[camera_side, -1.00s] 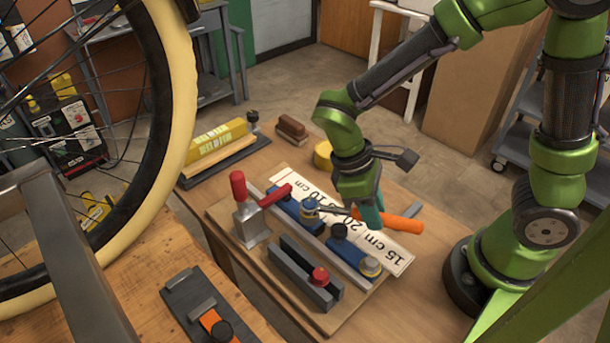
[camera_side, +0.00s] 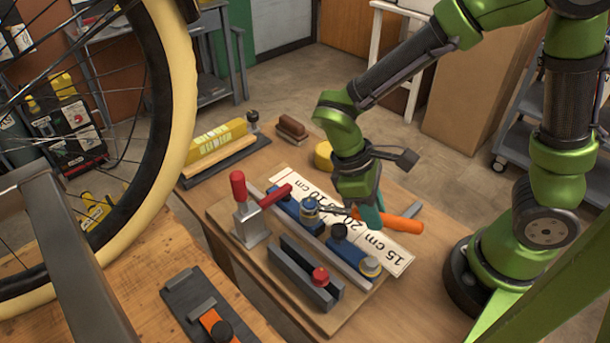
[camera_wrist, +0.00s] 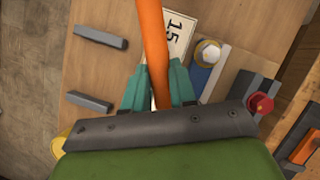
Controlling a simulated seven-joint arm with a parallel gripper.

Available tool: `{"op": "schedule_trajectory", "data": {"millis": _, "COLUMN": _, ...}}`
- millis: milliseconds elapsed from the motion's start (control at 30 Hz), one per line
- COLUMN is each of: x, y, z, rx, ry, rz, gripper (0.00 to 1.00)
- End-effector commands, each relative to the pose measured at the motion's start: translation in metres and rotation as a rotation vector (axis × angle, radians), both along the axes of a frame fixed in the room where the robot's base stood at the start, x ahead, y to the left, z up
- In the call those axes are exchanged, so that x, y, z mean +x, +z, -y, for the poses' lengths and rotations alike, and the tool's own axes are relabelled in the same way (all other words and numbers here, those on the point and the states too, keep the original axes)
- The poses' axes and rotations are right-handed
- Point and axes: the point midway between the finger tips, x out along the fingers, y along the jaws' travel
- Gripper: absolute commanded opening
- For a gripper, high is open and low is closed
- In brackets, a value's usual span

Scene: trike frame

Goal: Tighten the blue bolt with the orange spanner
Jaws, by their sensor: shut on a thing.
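The orange spanner (camera_side: 401,224) lies roughly level above the fixture, its orange handle pointing right and its metal head pointing left. My gripper (camera_side: 370,212) is shut on the handle; the wrist view shows the handle (camera_wrist: 152,45) between its teal fingers (camera_wrist: 158,88). The spanner's head reaches the bolt (camera_side: 309,207) on the far blue block. I cannot tell whether its jaw is around the bolt or only beside it. A second bolt (camera_side: 370,266) sits on the nearer blue block, apart from the spanner. The spanner's head is out of the wrist view.
A red-handled clamp (camera_side: 250,218) stands left of the bolt, its red arm close by. Grey rails and a red knob (camera_side: 320,276) stand in front. A white ruler strip (camera_side: 397,255) lies under the spanner. The bench right of it is mostly clear.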

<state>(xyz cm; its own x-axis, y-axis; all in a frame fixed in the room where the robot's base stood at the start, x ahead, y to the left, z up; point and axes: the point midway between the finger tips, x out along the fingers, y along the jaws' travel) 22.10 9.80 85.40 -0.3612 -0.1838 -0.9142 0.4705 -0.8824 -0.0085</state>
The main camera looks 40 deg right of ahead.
Motion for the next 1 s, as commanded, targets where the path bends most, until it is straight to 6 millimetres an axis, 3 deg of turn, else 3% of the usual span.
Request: {"op": "schedule_trajectory", "data": {"millis": 1000, "x": -0.006, "y": 0.000, "z": -0.014, "rx": 0.000, "ry": -0.132, "rz": 0.001, "gripper": 0.00}}
